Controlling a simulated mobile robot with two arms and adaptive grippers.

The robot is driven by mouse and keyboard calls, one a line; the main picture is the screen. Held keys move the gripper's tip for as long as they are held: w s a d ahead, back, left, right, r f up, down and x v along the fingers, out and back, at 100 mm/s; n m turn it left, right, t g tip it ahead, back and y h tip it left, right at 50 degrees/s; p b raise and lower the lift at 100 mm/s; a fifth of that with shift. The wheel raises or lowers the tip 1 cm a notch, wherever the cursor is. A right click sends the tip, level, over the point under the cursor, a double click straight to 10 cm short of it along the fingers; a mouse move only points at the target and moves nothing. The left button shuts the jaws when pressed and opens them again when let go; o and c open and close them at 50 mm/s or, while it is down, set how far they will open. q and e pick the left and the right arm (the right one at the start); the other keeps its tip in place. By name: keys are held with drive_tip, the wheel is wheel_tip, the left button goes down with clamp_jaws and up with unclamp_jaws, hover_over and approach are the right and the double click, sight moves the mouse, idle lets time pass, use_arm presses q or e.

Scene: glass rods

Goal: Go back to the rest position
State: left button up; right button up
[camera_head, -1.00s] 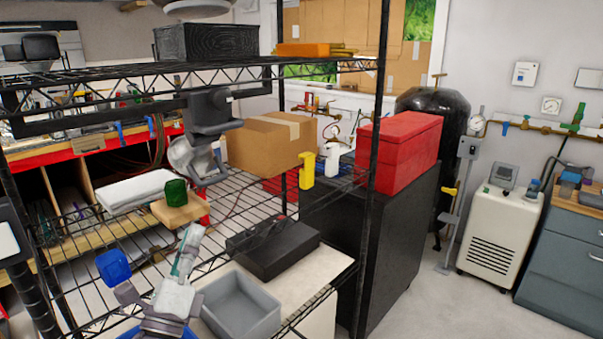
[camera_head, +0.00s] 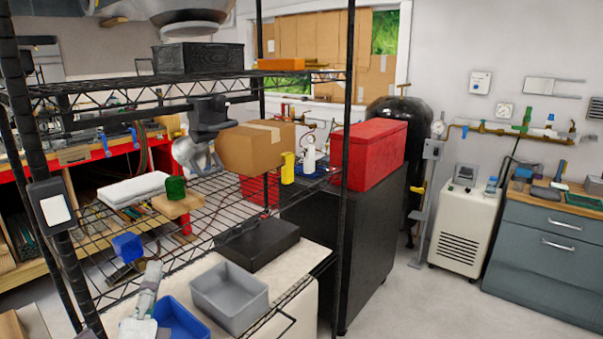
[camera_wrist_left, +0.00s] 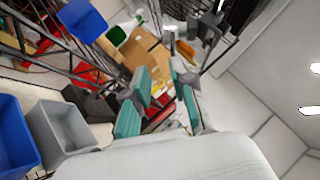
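My left gripper (camera_head: 149,288) shows at the bottom left of the head view, cut by the lower edge, in front of the wire shelf and beside the blue bin. In the left wrist view the left gripper (camera_wrist_left: 160,88) has its two teal-padded fingers apart, with nothing seen held between them. My right gripper is in neither view. No glass rod can be made out clearly.
A wire shelf (camera_head: 345,170) stands close in front. A grey bin (camera_head: 262,300), a blue bin (camera_head: 185,322) and a black box (camera_head: 258,245) are near the gripper. A red case (camera_head: 368,155) sits on a black cabinet (camera_head: 365,240). Floor at the right is clear.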

use_arm(q)
drive_tip(key=s+a+f+n+g+y, duration=0.1)
drive_tip(key=s+f+n+g, duration=0.35)
drive_tip(key=f+n, duration=0.4)
drive_tip(key=s+a+f+n+g+y, duration=0.1)
drive_tip(key=s+f+n+g, duration=0.4)
drive_tip(key=f, duration=0.6)
drive_tip(key=s+d+f+n+g+h, duration=0.2)
drive_tip(key=s+d+f+n+g, duration=0.25)
drive_tip(key=s, duration=0.45)
drive_tip(key=s+d+f+n+g+h, duration=0.1)
drive_tip(key=s+d+f+g+h, duration=0.15)
drive_tip(key=s+f+g, duration=0.45)
drive_tip(key=s+f, duration=0.2)
drive_tip(key=f, duration=1.2)
drive_tip(key=s+f, duration=0.2)
drive_tip(key=f, duration=1.1)
drive_tip(key=s+a+f, duration=0.3)
drive_tip(key=s+f, duration=1.2)
drive_tip(key=s, duration=0.1)
drive_tip(key=shift+m+g, duration=0.3)
drive_tip(key=shift+g, duration=0.1)
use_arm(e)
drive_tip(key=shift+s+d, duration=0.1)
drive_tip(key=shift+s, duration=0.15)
